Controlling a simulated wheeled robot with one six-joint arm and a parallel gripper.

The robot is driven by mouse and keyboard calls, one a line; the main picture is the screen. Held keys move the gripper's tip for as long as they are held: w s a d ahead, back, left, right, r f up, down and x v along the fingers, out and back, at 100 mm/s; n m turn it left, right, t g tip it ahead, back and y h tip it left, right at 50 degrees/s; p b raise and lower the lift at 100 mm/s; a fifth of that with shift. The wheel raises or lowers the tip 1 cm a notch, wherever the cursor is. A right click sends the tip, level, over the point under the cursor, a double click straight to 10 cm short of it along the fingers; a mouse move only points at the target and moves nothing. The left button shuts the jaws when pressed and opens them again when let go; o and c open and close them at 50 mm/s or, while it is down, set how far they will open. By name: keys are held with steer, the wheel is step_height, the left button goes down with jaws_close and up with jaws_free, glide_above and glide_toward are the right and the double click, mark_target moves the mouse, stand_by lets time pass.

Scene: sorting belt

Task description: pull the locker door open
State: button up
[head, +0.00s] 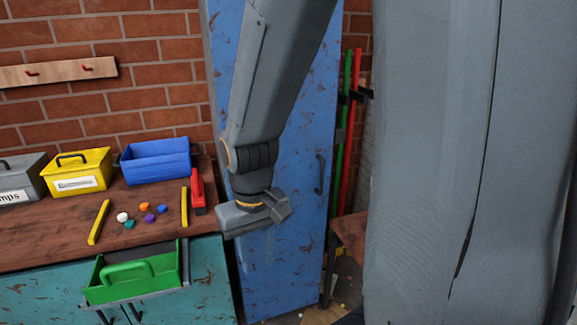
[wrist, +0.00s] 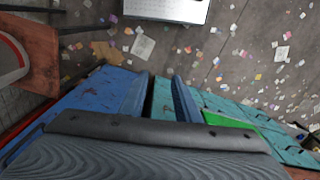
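The tall blue locker (head: 300,120), scuffed with brown patches, stands against the brick wall in the head view. Its door looks shut, with a dark upright handle (head: 320,173) near its right edge. My gripper (head: 262,214) is in front of the locker, left of the handle and a little lower in the picture, apart from it. In the wrist view my gripper (wrist: 160,100) has its two fingers apart, with nothing between them. My arm covers part of the door.
A wooden workbench (head: 45,235) stands left of the locker, with a yellow toolbox (head: 78,172) and a blue bin (head: 157,161). A green tray (head: 132,275) is at its front. Red and green poles (head: 350,130) lean right of the locker. Paper scraps litter the floor (wrist: 235,50).

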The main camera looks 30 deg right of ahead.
steer(key=w+d+r+m+p, duration=0.2)
steer(key=w+d+r+p, duration=0.1)
steer(key=w+d, duration=0.4)
step_height(320, 180, up, 3)
steer(key=m+t+h+p, duration=0.3)
steer(key=m+p, duration=0.4)
steer(key=p, duration=0.1)
glide_above(322, 165)
steer(key=s+a, duration=0.2)
steer(key=shift+w+d+f, duration=0.1)
steer(key=shift+w+d, duration=0.1)
steer(key=shift+w+d+f, duration=0.1)
steer(key=shift+d+f, duration=0.05)
steer(key=shift+f, duration=0.15)
steer(key=shift+p+x, duration=0.9)
steer(key=shift+x, duration=2.55)
jaws_close()
